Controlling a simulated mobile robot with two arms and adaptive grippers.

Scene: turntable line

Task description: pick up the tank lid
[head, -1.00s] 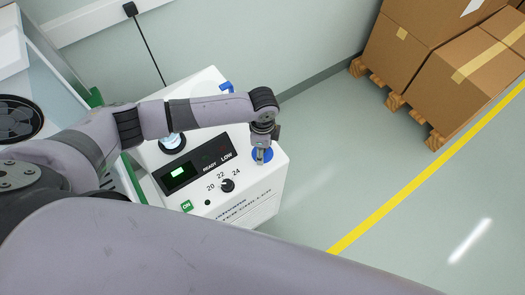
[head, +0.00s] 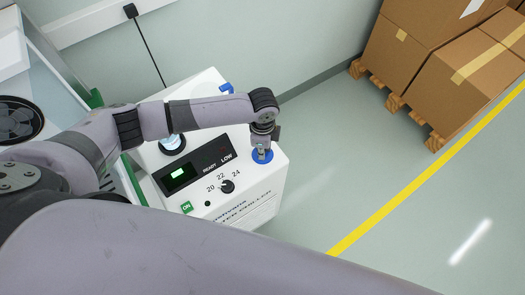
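The tank lid, a small blue disc (head: 263,158), is at the right corner of the white chiller's top (head: 240,190). My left gripper (head: 261,149) points down right over the lid and hides part of it. The fingers are small and seen from above, so I cannot tell whether they are open or shut on the lid's middle. A round dark-rimmed tank opening with glowing pale-blue water (head: 172,141) shows on the chiller, partly behind my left arm. My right gripper is out of view.
The chiller has a dark display panel (head: 180,176), a black knob (head: 227,186) and a green ON label (head: 187,207). A blue fitting (head: 226,88) stands at its back. Cardboard boxes (head: 430,50) on pallets are at the upper right. The floor between is clear.

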